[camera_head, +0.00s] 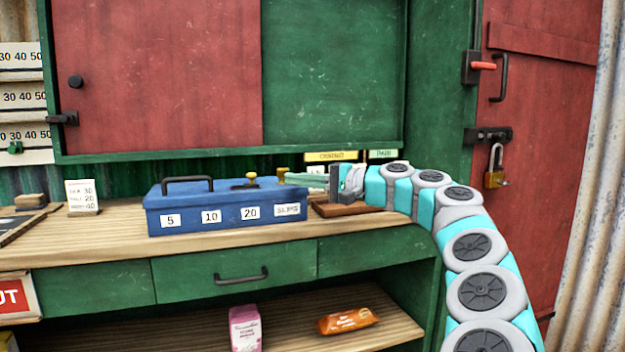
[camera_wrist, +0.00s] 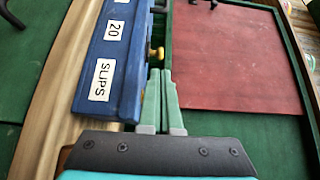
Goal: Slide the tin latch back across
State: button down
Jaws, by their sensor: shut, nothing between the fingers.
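The blue tin (camera_head: 190,219) stands on the wooden counter, its lid down, with labels 5, 10, 20 and SLIPS on its front. A brass knob on a small plate (camera_head: 247,183) sits on its lid. A second brass knob (camera_head: 282,174) shows at the tin's back right, right by my fingertips. My gripper (camera_head: 288,178) is shut and empty, reaching in from the right. In the wrist view my fingertips (camera_wrist: 160,72) lie close to a brass knob (camera_wrist: 156,53) beside the blue tin (camera_wrist: 118,75); I cannot tell whether they touch it. Which knob belongs to the latch is unclear.
A black handle (camera_head: 187,180) rises from the lid's left. A dark stand on a wooden base (camera_head: 345,209) is close by my wrist. A price card (camera_head: 82,197) stands to the left. The counter between card and tin is mostly clear. A red panel (camera_head: 155,75) rises behind.

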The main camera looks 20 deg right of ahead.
aim_at(258, 190)
jog(key=x, duration=0.7)
jog(key=shift+w+a+p, duration=0.15)
jog(key=shift+a+p, duration=0.05)
jog(key=shift+p, duration=0.2)
jog(key=shift+a, duration=1.7)
jog(key=shift+s+d+b, duration=0.35)
jog(key=shift+s+d, duration=0.1)
jog(key=b+v, duration=0.1)
jog(key=v, duration=1.2)
jog(key=shift+d, duration=0.15)
jog(key=shift+w+r, duration=0.1)
